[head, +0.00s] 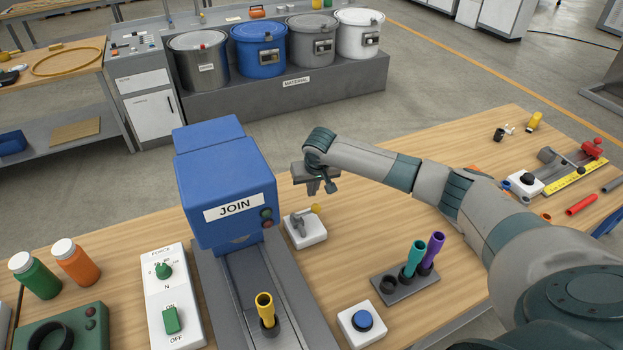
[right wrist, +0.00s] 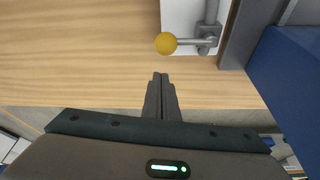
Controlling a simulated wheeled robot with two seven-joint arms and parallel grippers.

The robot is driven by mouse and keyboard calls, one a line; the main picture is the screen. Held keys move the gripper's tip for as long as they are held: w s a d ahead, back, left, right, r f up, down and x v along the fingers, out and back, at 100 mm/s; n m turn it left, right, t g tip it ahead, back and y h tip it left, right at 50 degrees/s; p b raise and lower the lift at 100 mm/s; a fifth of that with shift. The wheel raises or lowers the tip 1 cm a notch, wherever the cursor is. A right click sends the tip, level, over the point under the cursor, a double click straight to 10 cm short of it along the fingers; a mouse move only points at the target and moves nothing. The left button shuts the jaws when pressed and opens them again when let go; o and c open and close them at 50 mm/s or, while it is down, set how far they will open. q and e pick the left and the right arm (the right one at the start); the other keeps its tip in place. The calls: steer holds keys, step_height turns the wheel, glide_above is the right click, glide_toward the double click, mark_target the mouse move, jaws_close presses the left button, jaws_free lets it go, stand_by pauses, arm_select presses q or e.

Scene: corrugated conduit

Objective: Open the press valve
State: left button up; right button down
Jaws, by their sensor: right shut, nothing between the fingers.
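The press valve is a white block (head: 306,233) with a grey fitting and a lever ending in a yellow knob (head: 315,208). It stands on the table just right of the blue JOIN press (head: 225,180). In the right wrist view the yellow knob (right wrist: 166,43) is on the left end of the lever, and the lever lies crosswise to the grey pipe (right wrist: 211,12). My right gripper (head: 313,190) is shut and empty, above and behind the valve. Its fingertips (right wrist: 160,76) point toward the knob, apart from it. My left gripper is not in view.
A grey holder (head: 405,287) with teal and purple tubes stands right of the valve. A blue button box (head: 362,322) is nearer the front. A yellow tube (head: 265,308) stands on the press rail. A FORCE switch box (head: 170,300) is left. Bare wood lies right of the valve.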

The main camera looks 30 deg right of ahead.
steer(key=shift+s+a+p, duration=0.25)
steer(key=shift+s+p, duration=0.35)
steer(key=shift+s, duration=0.5)
steer(key=shift+s+f, duration=0.15)
steer(key=shift+f, duration=0.05)
steer(key=shift+a, duration=0.1)
